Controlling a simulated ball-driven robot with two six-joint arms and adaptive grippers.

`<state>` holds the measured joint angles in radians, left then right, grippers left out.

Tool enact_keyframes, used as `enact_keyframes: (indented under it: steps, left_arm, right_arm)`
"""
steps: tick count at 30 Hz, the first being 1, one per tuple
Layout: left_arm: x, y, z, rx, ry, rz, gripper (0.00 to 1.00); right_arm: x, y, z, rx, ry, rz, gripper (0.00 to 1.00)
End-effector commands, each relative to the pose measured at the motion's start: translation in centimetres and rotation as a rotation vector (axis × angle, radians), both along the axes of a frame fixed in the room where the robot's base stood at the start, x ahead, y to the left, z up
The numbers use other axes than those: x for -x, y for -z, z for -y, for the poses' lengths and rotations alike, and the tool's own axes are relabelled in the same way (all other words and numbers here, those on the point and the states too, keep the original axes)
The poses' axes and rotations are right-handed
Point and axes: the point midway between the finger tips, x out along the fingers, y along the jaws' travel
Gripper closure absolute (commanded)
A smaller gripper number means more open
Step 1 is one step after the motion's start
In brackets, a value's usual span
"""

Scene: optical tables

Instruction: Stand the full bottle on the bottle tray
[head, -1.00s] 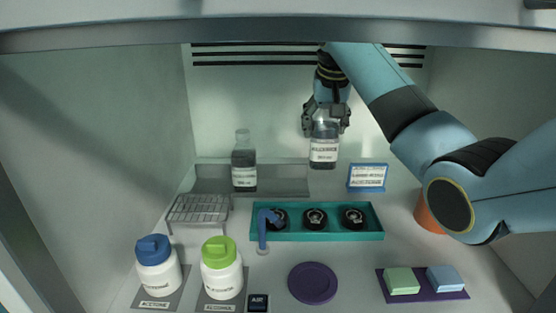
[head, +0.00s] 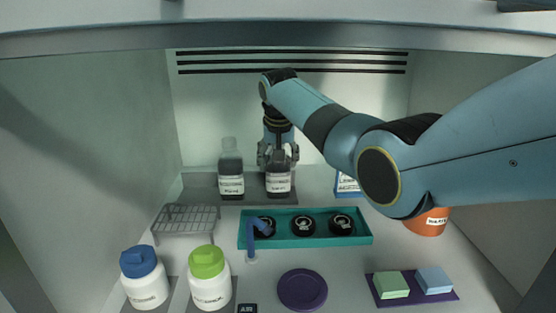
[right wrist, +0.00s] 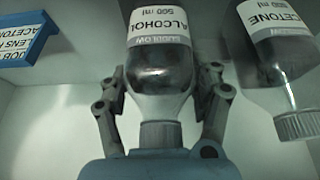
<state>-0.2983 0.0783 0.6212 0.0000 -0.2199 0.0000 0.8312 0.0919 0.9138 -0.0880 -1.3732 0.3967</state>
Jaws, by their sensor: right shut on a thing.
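My right gripper (head: 278,158) is shut on the alcohol bottle (head: 278,182), a clear bottle with a white label and dark contents. The bottle is upright over the right part of the grey bottle tray (head: 200,188) at the back; I cannot tell whether its base touches. In the right wrist view the alcohol bottle (right wrist: 160,75) sits between the two fingers (right wrist: 160,95), its grey cap towards the camera. The acetone bottle (head: 231,172) stands on the tray to its left, apart from it; it also shows in the right wrist view (right wrist: 275,60). My left gripper is out of view.
A teal tray (head: 290,240) with several black round parts lies in front of the bottle tray. A wire rack (head: 185,220) stands left. A blue-framed sign (head: 346,184) is at the right, partly behind my arm. An orange container (head: 428,224) stands further right.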

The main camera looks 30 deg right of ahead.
Motion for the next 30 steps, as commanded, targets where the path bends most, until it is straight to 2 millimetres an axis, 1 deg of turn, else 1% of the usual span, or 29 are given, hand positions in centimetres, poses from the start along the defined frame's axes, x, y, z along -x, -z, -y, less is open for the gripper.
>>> enact_keyframes:
  steps: [5, 6, 11, 19, 22, 26, 30]
  left_arm:
    - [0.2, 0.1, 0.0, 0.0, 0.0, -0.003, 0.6]
    - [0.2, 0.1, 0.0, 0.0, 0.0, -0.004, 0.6]
    - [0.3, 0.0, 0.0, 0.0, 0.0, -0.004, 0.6]
    - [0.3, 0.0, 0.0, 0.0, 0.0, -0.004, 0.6]
    - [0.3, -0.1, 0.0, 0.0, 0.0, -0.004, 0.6]
    - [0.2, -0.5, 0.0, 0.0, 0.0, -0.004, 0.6]
    - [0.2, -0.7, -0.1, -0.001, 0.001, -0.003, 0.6]
  right_arm:
    - [-0.1, 0.1, 0.0, 0.0, 0.0, 0.002, 0.87]
    - [0.0, 0.2, 0.0, 0.0, 0.0, 0.0, 0.32]
    - [0.0, 0.2, 0.0, 0.0, 0.0, -0.001, 0.11]
    - [0.0, 0.1, 0.0, 0.0, 0.0, 0.0, 0.11]
    - [0.1, -0.5, -0.1, 0.0, 0.0, 0.001, 0.11]
    - [0.8, -2.4, -0.4, 0.0, -0.001, 0.004, 0.11]
    - [1.9, -5.5, -1.0, -0.001, 0.0, 0.005, 0.11]
